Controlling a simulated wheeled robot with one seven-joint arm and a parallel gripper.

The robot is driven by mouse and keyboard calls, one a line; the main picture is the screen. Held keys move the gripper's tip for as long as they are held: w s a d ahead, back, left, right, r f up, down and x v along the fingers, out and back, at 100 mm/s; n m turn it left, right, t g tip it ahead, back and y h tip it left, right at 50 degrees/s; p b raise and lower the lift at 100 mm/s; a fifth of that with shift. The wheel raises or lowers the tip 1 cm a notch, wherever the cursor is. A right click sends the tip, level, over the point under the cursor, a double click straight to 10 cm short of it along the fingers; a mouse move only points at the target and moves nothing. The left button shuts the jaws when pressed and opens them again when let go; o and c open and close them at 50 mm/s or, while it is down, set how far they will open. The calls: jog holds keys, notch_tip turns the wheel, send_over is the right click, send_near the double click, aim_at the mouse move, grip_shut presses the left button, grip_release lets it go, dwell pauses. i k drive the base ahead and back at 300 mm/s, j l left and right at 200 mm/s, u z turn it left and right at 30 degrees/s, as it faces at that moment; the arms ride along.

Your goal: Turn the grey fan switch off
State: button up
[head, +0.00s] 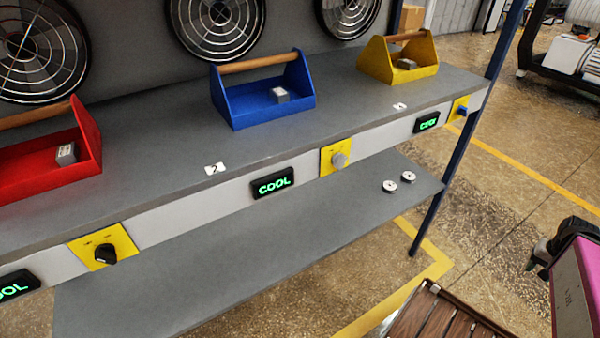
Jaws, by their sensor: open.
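The grey fan switch (340,160) is a round grey knob on a yellow plate (327,164), on the light front edge of the workbench. Which way its pointer faces is too small to tell. A black display (272,183) to its left shows COOL in lit green letters. A black knob (105,254) sits on another yellow plate at the lower left. A blue knob (462,110) sits on a third plate at the far right of the bench. I cannot make out my gripper in the head view, and nothing touches the grey switch.
Red (80,150), blue (237,105) and yellow (375,62) toolboxes stand on the bench below round fans (217,28). A lower shelf (250,260) juts out underneath. A slatted wooden surface (445,325) and a pink panel (578,290) fill the lower right.

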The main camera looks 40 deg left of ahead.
aim_at(339, 159)
jog(key=j+u, duration=0.2)
jog(key=u, duration=2.3)
jog(key=j+z, duration=0.1)
jog(key=j, duration=0.35)
jog(key=k+j+z, duration=0.1)
jog(key=j, duration=0.3)
